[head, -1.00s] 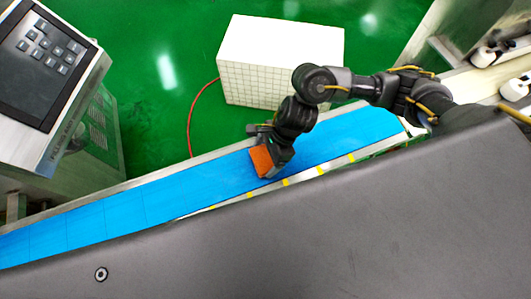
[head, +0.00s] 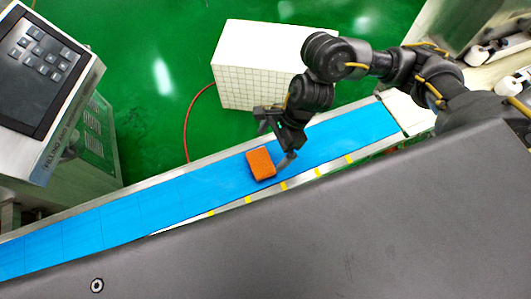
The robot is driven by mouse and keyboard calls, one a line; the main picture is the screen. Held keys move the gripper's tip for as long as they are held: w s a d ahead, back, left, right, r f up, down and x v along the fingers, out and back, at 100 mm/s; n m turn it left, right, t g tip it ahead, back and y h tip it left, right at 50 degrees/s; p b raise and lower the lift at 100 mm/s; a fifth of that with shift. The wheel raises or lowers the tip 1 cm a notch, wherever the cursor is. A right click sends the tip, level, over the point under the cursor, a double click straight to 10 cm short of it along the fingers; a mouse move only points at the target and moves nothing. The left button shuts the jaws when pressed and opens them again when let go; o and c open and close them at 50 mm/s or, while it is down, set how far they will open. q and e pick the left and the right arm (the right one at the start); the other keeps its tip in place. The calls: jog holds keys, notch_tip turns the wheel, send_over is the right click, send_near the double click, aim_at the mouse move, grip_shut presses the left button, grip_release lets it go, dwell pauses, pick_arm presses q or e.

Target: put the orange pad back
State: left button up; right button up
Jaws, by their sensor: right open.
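The orange pad (head: 261,164) is a small rectangular block lying on the blue conveyor belt (head: 180,192), near the middle of the head view. My right gripper (head: 274,138) is open, just to the right of and above the pad in the picture. One finger reaches down beside the pad's right edge, and the other is up to the left near the belt's far rail. Nothing shows between the fingers, and I cannot tell whether a finger touches the pad. My left gripper is not in view.
A white box with tiled sides (head: 262,62) stands beyond the belt on the green floor. A machine with a keypad panel (head: 50,55) stands at the upper left. A red cable (head: 187,125) runs along the floor. The belt to the left of the pad is clear.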

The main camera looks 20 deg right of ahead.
jog(key=shift+v, duration=2.3)
